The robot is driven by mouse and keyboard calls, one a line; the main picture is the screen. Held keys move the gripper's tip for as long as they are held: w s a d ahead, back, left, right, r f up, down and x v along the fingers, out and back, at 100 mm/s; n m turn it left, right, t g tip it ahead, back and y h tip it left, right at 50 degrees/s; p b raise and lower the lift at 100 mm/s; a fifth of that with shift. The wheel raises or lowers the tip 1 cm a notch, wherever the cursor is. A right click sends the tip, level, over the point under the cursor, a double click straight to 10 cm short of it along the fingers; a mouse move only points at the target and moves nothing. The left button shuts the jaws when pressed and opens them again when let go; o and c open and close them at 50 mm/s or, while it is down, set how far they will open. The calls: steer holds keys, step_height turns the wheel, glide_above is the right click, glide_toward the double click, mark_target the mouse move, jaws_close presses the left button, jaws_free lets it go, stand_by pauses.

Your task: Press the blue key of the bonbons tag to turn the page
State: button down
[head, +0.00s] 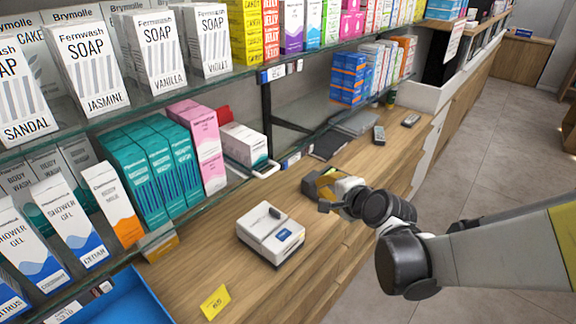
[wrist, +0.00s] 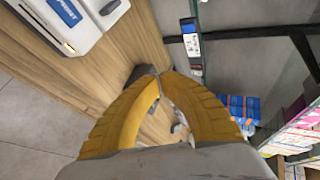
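A shelf-edge tag (head: 290,160) with a blue part and white labels sits on the front edge of the lower glass shelf. Another tag (head: 268,76), also blue and white, is on the upper shelf edge. I cannot read "bonbons" on either. In the wrist view a tag with a blue end (wrist: 188,27) lies ahead and slightly right of the fingertips, apart from them; I cannot tell which of the two it is. My gripper (wrist: 160,76) has its yellow fingers together at the tips with nothing between them. In the head view my gripper (head: 327,182) is over the wooden counter.
A white printer (head: 270,234) stands on the counter, with a yellow price card (head: 215,302) in front. Boxed soaps (head: 85,65) and teal boxes (head: 145,170) fill the shelves. The grey aisle floor is clear at right.

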steer(key=w+a, duration=0.5)
steer(key=a, duration=0.1)
steer(key=shift+a, duration=0.35)
steer(key=shift+w+a, duration=0.1)
steer(key=shift+w, duration=0.1)
stand_by(1.2)
steer(key=shift+w+a, duration=0.15)
steer(key=shift+a, duration=0.1)
steer(key=shift+w+a+b, duration=0.3)
steer(key=shift+a, duration=0.05)
stand_by(0.8)
stand_by(0.3)
steer(key=shift+s+d, duration=0.55)
steer(key=shift+d, duration=0.15)
steer(key=shift+s+d, duration=0.8)
steer(key=shift+d, duration=0.2)
steer(key=shift+s+d, duration=0.75)
steer(key=shift+d, duration=0.2)
